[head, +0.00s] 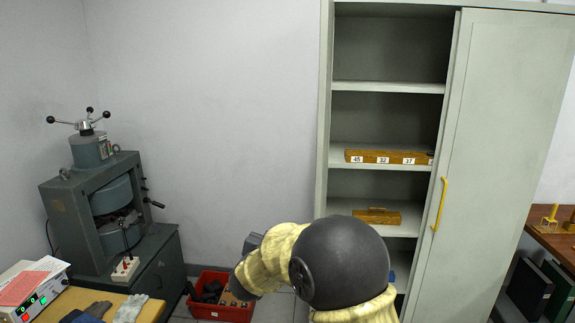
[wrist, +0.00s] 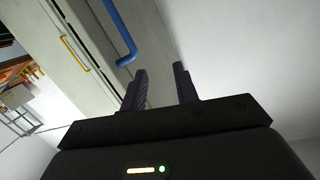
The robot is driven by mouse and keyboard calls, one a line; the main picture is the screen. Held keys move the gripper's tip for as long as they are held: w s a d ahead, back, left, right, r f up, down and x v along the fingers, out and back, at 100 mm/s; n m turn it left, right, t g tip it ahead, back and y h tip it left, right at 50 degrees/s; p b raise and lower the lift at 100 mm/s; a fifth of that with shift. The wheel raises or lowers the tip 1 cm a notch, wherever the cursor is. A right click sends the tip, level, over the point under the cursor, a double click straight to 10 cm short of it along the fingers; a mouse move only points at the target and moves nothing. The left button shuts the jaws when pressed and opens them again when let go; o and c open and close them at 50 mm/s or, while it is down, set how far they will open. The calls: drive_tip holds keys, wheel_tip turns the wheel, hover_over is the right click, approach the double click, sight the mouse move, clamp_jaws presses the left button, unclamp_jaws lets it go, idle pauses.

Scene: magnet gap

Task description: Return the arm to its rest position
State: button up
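My arm (head: 345,262), with a dark round joint and cream cover, rises in front of the cabinet's lower part in the head view. Its grey far end points left, and the fingers cannot be made out there. In the wrist view my gripper (wrist: 160,85) shows two dark fingers standing apart with nothing between them. A pale cabinet surface with a blue handle (wrist: 122,40) and a yellow handle (wrist: 76,53) lies beyond them, and the fingers appear clear of both.
The grey cabinet (head: 510,150) has its left side open, with wooden blocks (head: 385,157) on a shelf. The magnet machine (head: 105,205) stands left. A bench (head: 150,310) with gloves and a red bin (head: 222,312) are low left. A wooden table (head: 555,240) is right.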

drive_tip(key=s+d+f+n+g+y+p, duration=0.1)
drive_tip(key=s+d+g, duration=0.3)
drive_tip(key=s, duration=0.6)
drive_tip(key=s+d+f+n+g+y+p, duration=0.1)
drive_tip(key=s+d+f+n+g+p, duration=0.1)
drive_tip(key=s+d, duration=0.6)
drive_tip(key=s+d+f+n+g+y+p, duration=0.1)
drive_tip(key=s+d+g, duration=0.5)
drive_tip(key=s, duration=0.6)
wheel_tip(320, 180, down, 3)
drive_tip(key=shift+s+r+n+g+y+p, duration=0.1)
drive_tip(key=shift+s+n+g+y+p, duration=0.25)
drive_tip(key=shift+n+g+p, duration=0.2)
drive_tip(key=shift+w, duration=0.1)
drive_tip(key=shift+a, duration=0.1)
